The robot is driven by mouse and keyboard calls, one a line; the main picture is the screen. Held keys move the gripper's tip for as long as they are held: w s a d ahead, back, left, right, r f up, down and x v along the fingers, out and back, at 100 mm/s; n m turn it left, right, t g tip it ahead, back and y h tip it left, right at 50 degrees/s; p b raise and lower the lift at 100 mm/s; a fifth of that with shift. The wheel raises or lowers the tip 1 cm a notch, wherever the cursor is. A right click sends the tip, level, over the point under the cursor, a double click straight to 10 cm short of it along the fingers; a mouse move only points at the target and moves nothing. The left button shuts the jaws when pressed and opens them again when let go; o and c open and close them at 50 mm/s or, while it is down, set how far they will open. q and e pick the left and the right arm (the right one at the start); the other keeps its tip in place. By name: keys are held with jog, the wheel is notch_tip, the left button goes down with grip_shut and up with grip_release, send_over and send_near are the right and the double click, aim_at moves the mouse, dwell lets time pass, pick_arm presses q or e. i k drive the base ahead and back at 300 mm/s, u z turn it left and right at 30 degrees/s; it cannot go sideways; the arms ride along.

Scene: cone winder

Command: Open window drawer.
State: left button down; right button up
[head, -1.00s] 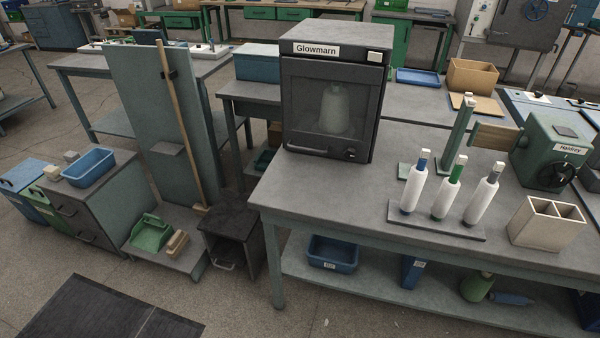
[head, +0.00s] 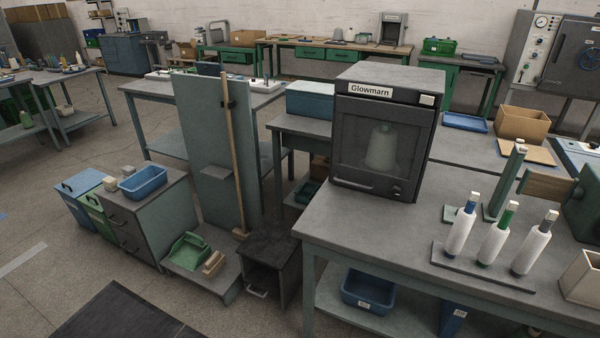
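A dark grey box labelled Glowmarn (head: 388,130) stands on the grey workbench right of the middle of the head view. Its front has a dark see-through window panel (head: 350,135), which looks closed. A pale cone (head: 382,148) shows dimly behind the window. A bar handle (head: 351,185) runs along the lower left of the front, and a small dark knob (head: 397,191) sits at the lower right. Neither of my grippers shows in the head view.
Three white spools (head: 493,244) stand on a rack right of the box. A small dark cabinet (head: 270,247) is on the floor by the bench's left end. A tall grey panel (head: 210,150) with a wooden pole stands further left. Open floor lies front left.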

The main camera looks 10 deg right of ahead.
aim_at(347, 174)
jog(key=u, duration=0.2)
jog(key=i, duration=0.85)
jog(key=z, duration=0.2)
